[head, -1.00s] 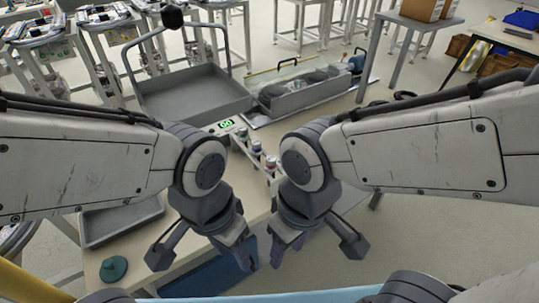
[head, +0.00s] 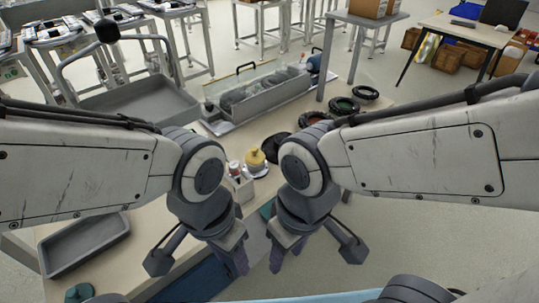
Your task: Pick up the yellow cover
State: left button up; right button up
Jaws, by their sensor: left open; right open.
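A small yellow piece (head: 256,159), which looks like the yellow cover, sits on a pale and dark round base on the workbench. It is between my two arms, just left of my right wrist joint. My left gripper (head: 200,260) is open and empty over the front of the bench. My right gripper (head: 315,254) is open and empty near the bench's front right edge. Both grippers are nearer to me than the yellow piece and apart from it.
Small bottles in a white rack (head: 238,178) stand just left of the yellow piece. A black disc (head: 278,147) and dark rings (head: 345,105) lie behind and right. Grey trays (head: 85,246) and a long clear-lidded box (head: 262,95) take up other bench space.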

aim_at(254, 157)
jog(key=z, duration=0.5)
jog(key=k, duration=0.6)
jog(key=z, duration=0.95)
jog(key=i, duration=1.15)
jog(key=u, duration=0.75)
jog(key=i, duration=0.4)
jog(key=u, duration=0.3)
